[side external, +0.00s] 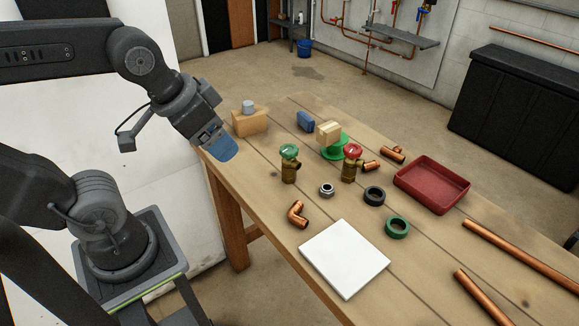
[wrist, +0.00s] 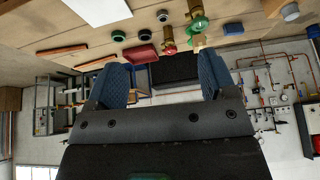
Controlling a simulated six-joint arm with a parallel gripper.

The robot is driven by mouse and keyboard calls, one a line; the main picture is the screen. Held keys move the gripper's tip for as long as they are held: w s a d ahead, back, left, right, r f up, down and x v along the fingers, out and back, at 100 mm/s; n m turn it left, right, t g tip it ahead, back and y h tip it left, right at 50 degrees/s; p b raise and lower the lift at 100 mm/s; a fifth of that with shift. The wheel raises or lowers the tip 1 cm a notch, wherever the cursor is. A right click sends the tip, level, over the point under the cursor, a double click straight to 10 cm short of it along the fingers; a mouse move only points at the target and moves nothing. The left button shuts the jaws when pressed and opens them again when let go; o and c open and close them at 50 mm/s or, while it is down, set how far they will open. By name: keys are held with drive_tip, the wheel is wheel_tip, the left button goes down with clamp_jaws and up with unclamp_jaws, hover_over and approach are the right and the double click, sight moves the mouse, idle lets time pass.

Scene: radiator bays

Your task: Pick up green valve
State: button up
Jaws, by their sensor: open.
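The green valve (side external: 289,163) has a green handwheel on a brass body and stands upright near the middle of the table. In the wrist view its green wheel and brass body (wrist: 197,24) show near the top edge. A similar valve with a red handwheel (side external: 351,164) stands to its right, and it also shows in the wrist view (wrist: 169,42). My gripper (side external: 220,148) is over the table's left edge, left of the green valve and apart from it. In the wrist view its two blue fingers (wrist: 163,66) are apart with nothing between them.
A wooden block with a grey knob (side external: 249,121) stands near my gripper. A red tray (side external: 431,184) is at right. Bare wood lies left of the green valve.

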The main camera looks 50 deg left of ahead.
drive_tip(key=w+a+f+m+g+y, duration=0.2)
drive_tip(key=w+m+g, duration=0.1)
drive_tip(key=w+m, duration=0.8)
drive_tip(key=m+g+y, duration=0.1)
drive_tip(key=m+y, duration=0.1)
drive_tip(key=m, duration=0.8)
approach(291, 151)
drive_tip(key=x, duration=1.3)
drive_tip(key=shift+a, duration=0.1)
drive_tip(key=shift+c, duration=0.2)
drive_tip(key=shift+r, duration=0.1)
drive_tip(key=c, duration=1.2)
drive_tip(key=shift+c, duration=0.2)
